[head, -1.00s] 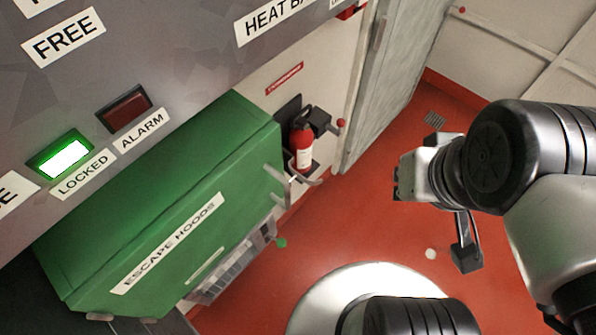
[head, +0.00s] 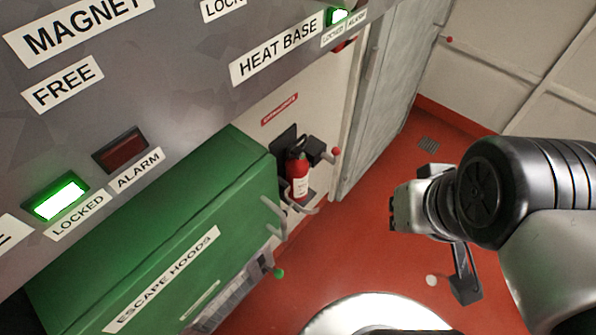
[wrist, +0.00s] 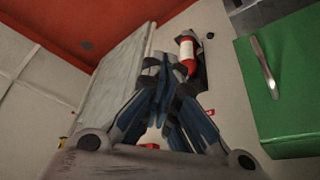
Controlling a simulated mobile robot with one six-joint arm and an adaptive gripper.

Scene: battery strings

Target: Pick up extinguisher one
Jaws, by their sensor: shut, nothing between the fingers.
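A red fire extinguisher (head: 298,178) with a white label hangs in a dark bracket on the pale wall, in the middle of the head view. A small red sign (head: 279,110) is above it, its text too small to read. The extinguisher also shows in the wrist view (wrist: 187,55), just beyond and to the right of the fingertips. My gripper (wrist: 163,66) is shut and empty, its fingers together. In the head view my gripper (head: 397,211) is to the right of the extinguisher, clearly apart from it.
A green escape hoods box (head: 180,225) juts from the wall left of the extinguisher; its handle (wrist: 264,68) shows in the wrist view. A grey door or panel (head: 378,110) stands to the right of the extinguisher. The red floor (head: 350,240) looks largely clear below.

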